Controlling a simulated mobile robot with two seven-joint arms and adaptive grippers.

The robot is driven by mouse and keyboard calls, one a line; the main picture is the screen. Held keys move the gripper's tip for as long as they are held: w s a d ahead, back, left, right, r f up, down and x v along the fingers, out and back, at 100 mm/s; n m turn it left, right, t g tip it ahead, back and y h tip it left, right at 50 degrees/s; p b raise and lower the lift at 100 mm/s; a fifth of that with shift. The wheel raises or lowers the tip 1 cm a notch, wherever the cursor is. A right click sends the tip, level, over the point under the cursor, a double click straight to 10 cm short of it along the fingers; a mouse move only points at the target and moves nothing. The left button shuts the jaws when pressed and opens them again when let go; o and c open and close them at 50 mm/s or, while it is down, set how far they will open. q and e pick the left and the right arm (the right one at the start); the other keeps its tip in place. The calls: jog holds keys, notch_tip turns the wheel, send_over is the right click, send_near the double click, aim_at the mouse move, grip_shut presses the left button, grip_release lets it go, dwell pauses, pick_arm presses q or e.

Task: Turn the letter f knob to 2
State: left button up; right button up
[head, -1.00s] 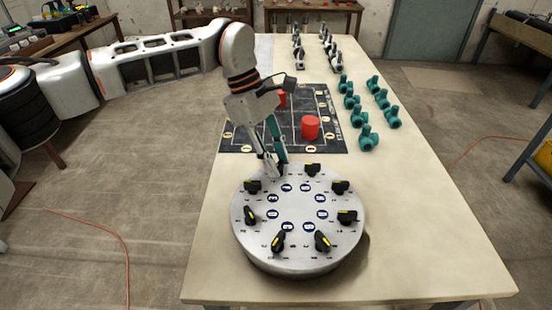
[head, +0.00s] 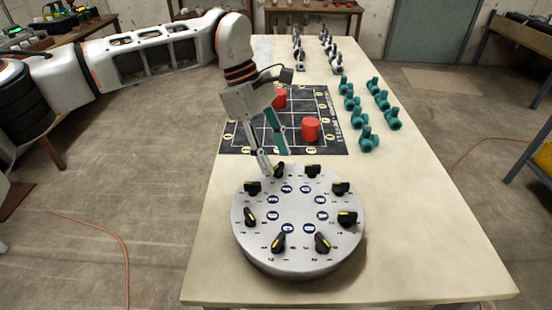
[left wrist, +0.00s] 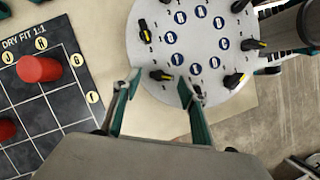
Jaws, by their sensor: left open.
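A round grey dial plate (head: 296,206) sits on the table, with a ring of black knobs bearing yellow pointer marks. My left gripper (head: 273,161) is open above the far edge of the plate. Its fingertips are near the far-left knob (head: 279,170). In the left wrist view my open gripper (left wrist: 163,85) has a knob (left wrist: 160,75) between or just beyond its fingertips. I cannot tell whether they touch it. My right gripper is out of view.
A black marked mat (head: 240,135) with red cylinders (head: 310,128) lies behind the plate. Several teal fittings (head: 368,138) stand to its right, and grey fittings (head: 298,58) farther back. The table's right front is clear.

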pick_arm(q)
jog(key=v, duration=1)
